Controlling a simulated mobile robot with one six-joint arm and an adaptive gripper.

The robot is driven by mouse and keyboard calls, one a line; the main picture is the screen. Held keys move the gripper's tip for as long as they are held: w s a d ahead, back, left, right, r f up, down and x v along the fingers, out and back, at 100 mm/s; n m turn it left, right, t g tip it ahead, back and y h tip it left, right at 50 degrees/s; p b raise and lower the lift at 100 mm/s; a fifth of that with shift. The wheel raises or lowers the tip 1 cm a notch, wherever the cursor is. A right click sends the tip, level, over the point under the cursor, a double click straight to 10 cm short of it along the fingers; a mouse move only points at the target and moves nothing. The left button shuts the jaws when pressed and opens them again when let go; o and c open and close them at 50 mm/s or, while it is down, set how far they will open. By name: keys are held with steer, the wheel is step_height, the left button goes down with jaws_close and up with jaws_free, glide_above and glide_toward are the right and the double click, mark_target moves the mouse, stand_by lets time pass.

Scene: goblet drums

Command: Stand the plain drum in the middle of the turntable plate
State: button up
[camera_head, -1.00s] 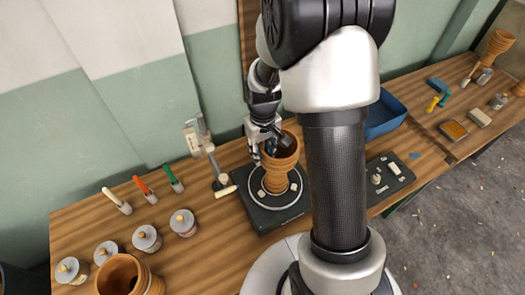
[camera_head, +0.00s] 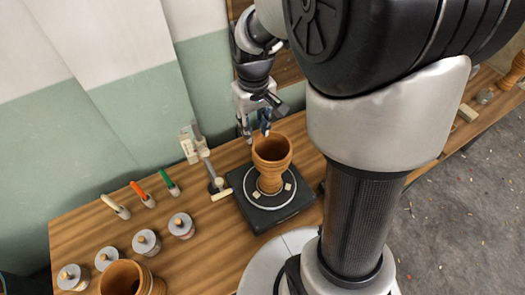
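A plain brown goblet drum (camera_head: 271,161) stands upright on the turntable plate (camera_head: 250,200), its wide open mouth facing up. Its foot looks close to the middle of the ringed plate, between small pale blocks. The plate sits on a dark square base (camera_head: 268,219). My gripper (camera_head: 255,137) is open and empty, pointing down just above and behind the drum's rim, with its fingers apart. From this angle I cannot tell exactly how far the fingertips are from the rim.
Another brown drum (camera_head: 125,279) stands at the front left near several lidded jars (camera_head: 146,241). Tools with coloured handles (camera_head: 142,194) lie at the back left.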

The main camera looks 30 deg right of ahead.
steer(key=s+a+r+t, duration=0.2)
steer(key=s+r, duration=0.3)
steer(key=s, duration=0.4)
steer(key=s+a+r+t, duration=0.2)
steer(key=s+a+r, duration=0.2)
steer(key=s, duration=0.5)
step_height(320, 180, up, 2)
steer(key=shift+r, duration=0.15)
step_height(320, 180, down, 4)
steer(key=b, duration=0.3)
steer(key=shift+r+b, duration=0.2)
steer(key=shift+b, duration=0.1)
steer(key=shift+d+m, duration=0.1)
steer(key=shift+m, duration=0.2)
